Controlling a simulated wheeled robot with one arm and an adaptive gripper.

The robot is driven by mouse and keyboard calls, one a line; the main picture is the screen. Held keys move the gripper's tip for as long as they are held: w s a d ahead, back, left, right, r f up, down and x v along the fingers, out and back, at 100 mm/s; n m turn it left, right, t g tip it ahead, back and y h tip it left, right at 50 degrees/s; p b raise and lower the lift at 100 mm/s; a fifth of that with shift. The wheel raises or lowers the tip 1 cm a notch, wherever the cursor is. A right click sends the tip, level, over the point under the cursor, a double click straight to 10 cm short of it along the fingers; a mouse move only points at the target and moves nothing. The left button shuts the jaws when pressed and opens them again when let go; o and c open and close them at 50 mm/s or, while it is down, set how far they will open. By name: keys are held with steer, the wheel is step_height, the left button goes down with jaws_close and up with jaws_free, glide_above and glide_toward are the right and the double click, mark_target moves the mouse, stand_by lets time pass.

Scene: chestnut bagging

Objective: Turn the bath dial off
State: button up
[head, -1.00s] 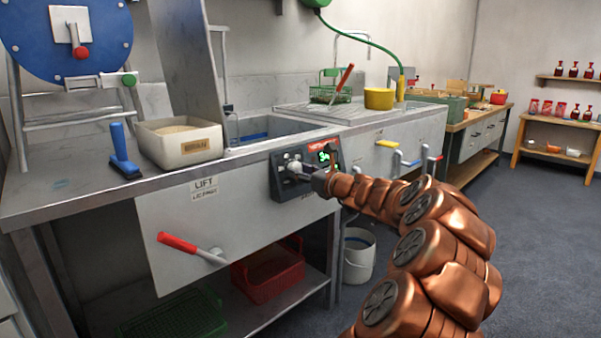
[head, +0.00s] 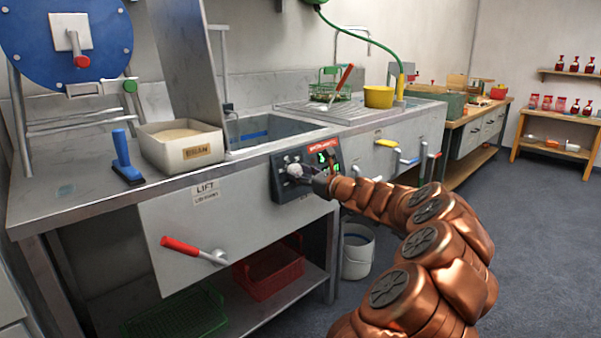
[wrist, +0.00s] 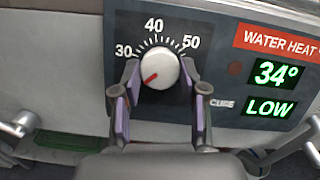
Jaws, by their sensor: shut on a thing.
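The bath dial (wrist: 160,66) is a round white knob on the black control panel (wrist: 215,20). Its red pointer aims down and left, below the 30 on a scale reading 30, 40 and 50. My gripper (wrist: 159,74) is shut on the dial, with one finger on each side of it in the wrist view. The green display (wrist: 277,73) beside it reads 34° and LOW under a red WATER HEAT label. In the head view my gripper (head: 306,178) reaches the panel (head: 326,153) on the counter's front, and hides part of the dial.
A red-handled LIFT lever (head: 180,246) sticks out left of the panel. Yellow (head: 387,143) and blue (head: 408,161) handles stick out to the right. A steel sink (head: 262,131) is above. A white bucket (head: 358,250) stands below on the floor.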

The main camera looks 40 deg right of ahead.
steer(key=o, duration=1.1)
steer(key=shift+o, duration=0.2)
steer(key=s, duration=1.2)
